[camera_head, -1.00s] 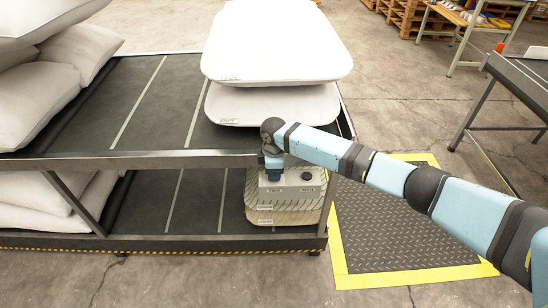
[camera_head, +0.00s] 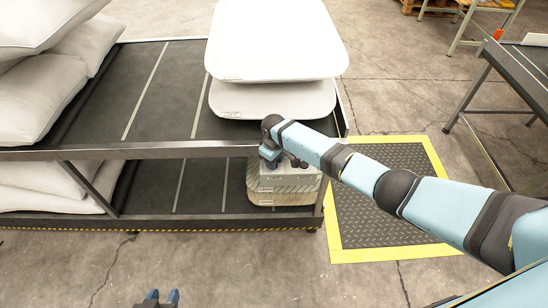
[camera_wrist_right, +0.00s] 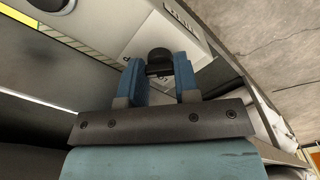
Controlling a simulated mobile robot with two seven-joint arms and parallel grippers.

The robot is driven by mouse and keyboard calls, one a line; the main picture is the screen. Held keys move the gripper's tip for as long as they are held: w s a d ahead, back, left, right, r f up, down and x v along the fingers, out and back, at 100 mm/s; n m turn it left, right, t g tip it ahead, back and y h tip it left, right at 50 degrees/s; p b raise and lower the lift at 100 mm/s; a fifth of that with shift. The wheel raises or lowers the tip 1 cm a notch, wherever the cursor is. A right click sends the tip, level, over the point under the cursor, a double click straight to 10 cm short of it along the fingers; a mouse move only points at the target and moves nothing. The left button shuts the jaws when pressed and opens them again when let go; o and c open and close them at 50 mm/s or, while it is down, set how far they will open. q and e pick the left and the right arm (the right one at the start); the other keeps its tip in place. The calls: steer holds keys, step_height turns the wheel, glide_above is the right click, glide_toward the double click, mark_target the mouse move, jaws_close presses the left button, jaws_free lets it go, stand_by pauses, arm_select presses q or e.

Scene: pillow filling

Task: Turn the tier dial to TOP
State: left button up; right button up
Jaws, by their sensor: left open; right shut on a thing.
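In the right wrist view, a black dial knob (camera_wrist_right: 159,57) on the pale panel (camera_wrist_right: 120,35) lies between the blue fingertips. My right gripper (camera_head: 270,155) is shut on this knob; its fingers (camera_wrist_right: 159,72) show on both sides of it. The dial's pointer and its tier marking are not readable. My left gripper (camera_head: 157,298) is open and empty at the bottom edge, low over the floor, well apart from the box.
The rack's upper rail (camera_head: 160,151) runs just above the box. White pillows (camera_head: 270,45) lie on the upper shelf, with more pillows (camera_head: 40,95) at the left. A yellow-edged mat (camera_head: 385,205) lies on the floor to the right. Another dark knob (camera_wrist_right: 52,4) shows in the wrist view.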

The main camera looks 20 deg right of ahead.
stand_by(0.5)
steer(key=o, duration=0.7)
steer(key=shift+c, duration=0.2)
steer(key=shift+r, duration=0.15)
step_height(320, 180, up, 14)
steer(key=p, duration=0.1)
steer(key=shift+f, duration=0.25)
